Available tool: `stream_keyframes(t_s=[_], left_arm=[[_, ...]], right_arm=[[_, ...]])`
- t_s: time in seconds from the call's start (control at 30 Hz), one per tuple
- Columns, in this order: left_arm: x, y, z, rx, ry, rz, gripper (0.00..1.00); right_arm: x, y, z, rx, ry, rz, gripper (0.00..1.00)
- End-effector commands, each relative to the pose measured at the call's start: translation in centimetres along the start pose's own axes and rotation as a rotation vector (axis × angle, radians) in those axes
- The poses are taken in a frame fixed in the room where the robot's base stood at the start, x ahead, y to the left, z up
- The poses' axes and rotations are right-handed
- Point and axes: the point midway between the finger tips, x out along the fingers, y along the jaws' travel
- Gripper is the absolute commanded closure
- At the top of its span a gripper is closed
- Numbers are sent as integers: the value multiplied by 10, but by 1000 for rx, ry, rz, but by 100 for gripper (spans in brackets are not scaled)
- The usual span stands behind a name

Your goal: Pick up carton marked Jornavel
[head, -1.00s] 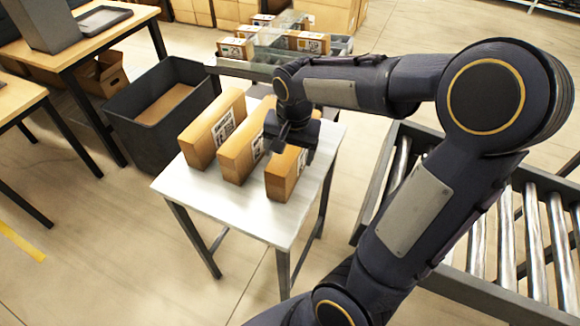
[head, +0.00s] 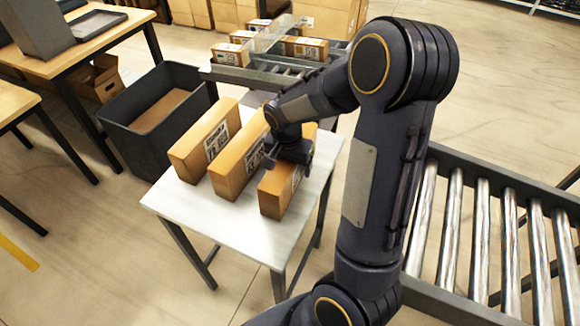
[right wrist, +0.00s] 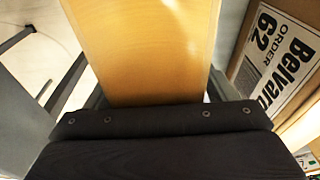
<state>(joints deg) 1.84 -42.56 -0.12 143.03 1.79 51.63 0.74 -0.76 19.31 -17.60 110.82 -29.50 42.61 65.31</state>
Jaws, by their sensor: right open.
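Three tan cartons stand upright on a small white table (head: 215,222) in the head view: a left carton (head: 190,155), a middle carton (head: 228,180) and a right carton (head: 270,200). My right gripper (head: 280,165) is open over the right carton. In the right wrist view, a plain carton face (right wrist: 145,45) lies between its fingers (right wrist: 155,98). A neighbouring carton (right wrist: 285,60) beside it reads "ORDER 62" and "Belvar", cut off. No label reading Jornavel is legible, and the right carton's label is mostly hidden. My left gripper is not in view.
A dark open bin (head: 165,105) stands left of the table. A roller conveyor (head: 490,230) runs along the right, and another with small cartons (head: 303,48) lies behind. The table's front part is bare. The cartons stand close together.

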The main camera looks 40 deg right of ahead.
Motion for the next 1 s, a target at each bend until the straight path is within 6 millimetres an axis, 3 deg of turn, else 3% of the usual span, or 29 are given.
stream_keyframes(t_s=[0.17, 0.6, 1.0], left_arm=[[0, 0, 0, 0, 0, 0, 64], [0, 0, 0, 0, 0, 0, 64], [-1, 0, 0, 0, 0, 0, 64]], right_arm=[[0, 0, 0, 0, 0, 0, 24], [-1, 0, 0, 0, 0, 0, 82], [-8, -1, -2, 0, 3, -3, 83]])
